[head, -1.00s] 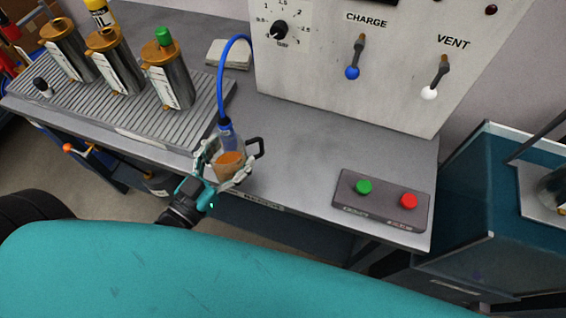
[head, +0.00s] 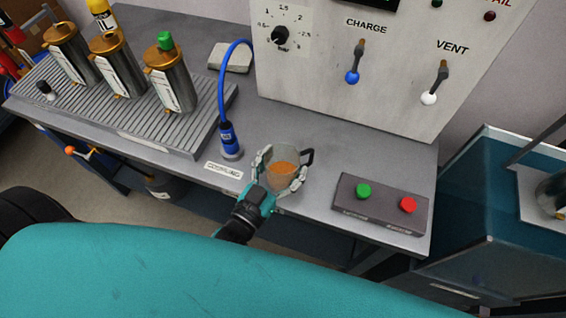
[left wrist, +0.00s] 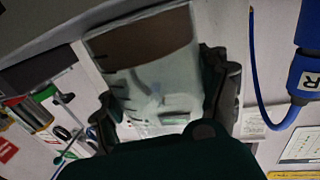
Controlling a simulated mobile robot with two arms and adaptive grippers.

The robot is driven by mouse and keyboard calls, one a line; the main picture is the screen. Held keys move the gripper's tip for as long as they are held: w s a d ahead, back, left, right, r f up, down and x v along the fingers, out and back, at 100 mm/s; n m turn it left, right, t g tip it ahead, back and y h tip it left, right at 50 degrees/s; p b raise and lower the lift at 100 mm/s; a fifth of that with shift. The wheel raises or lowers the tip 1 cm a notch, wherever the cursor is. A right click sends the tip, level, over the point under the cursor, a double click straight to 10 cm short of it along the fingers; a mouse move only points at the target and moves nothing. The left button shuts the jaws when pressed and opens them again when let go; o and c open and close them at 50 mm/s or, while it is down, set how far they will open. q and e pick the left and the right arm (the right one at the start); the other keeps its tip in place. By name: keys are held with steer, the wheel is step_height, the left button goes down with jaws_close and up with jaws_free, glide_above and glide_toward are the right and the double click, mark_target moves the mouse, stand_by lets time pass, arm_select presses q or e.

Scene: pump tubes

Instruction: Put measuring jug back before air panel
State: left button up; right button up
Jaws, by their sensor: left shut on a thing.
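The measuring jug (head: 285,166) is clear, with orange-brown liquid inside and a black handle on its right. My left gripper (head: 281,178) is shut on the jug, with a finger on each side. The jug is near the table's front edge, between the blue hose coupling and the button box; I cannot tell whether it touches the table. In the left wrist view the jug (left wrist: 150,75) fills the space between the fingers (left wrist: 165,95). The air panel (head: 350,75) with CHARGE and VENT levers stands behind. My right gripper is not in view.
The blue hose (head: 222,90) ends in a coupling (head: 230,140) standing left of the jug. A button box (head: 382,212) with green and red buttons sits to the right. Metal cylinders stand on a ribbed tray (head: 150,128) at left. Table between jug and panel is clear.

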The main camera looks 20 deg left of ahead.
arm_select(q)
steer(key=o, duration=1.2)
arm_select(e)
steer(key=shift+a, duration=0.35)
arm_select(q)
steer(key=shift+s, duration=0.1)
steer(key=b+v, duration=0.1)
steer(key=v, duration=1.1)
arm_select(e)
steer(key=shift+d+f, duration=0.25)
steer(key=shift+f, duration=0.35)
